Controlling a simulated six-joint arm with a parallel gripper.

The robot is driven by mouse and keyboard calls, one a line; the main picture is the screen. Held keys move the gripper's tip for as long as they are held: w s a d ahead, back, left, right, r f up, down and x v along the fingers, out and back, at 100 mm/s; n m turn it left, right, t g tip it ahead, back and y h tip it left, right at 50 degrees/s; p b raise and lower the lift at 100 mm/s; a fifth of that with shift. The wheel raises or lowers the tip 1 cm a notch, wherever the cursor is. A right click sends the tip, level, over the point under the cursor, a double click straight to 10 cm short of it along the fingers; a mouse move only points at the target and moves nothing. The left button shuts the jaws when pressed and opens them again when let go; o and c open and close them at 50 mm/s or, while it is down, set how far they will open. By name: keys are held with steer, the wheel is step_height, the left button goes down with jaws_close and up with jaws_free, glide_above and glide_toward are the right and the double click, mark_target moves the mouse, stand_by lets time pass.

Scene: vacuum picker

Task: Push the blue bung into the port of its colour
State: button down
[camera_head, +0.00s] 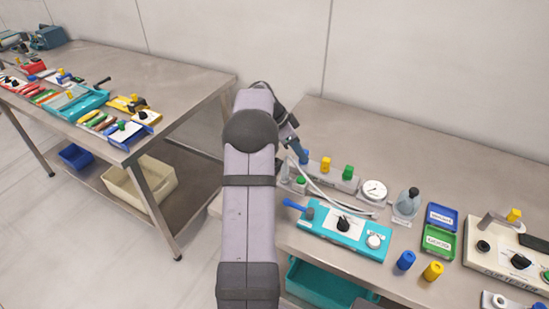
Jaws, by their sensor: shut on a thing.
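My gripper (289,138) is at the far end of my arm, over the left end of a pale grey block at the back of the right table. It is small and partly hidden by my arm. It is shut on a slim dark tool, which looks like the vacuum picker, with a pale hose (318,190) curving down from it. Blue (305,157), yellow (326,164) and green (348,172) pieces stand in a row along the block, the blue one close beside the tool. Whether they touch is unclear. Another blue piece (406,260) stands near the front edge. Port openings cannot be made out.
A teal control box (345,228) with knobs sits in front of the block. A round gauge (374,191), a bottle (407,202), blue and green labelled boxes (438,238) and a yellow piece (433,271) stand to the right. The back of the right table is clear.

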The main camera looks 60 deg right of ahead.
steer(key=shift+f, duration=0.25)
steer(key=c, duration=1.4)
jaws_free()
steer(key=shift+r, duration=0.1)
steer(key=p+v, duration=0.2)
steer(key=v, duration=0.4)
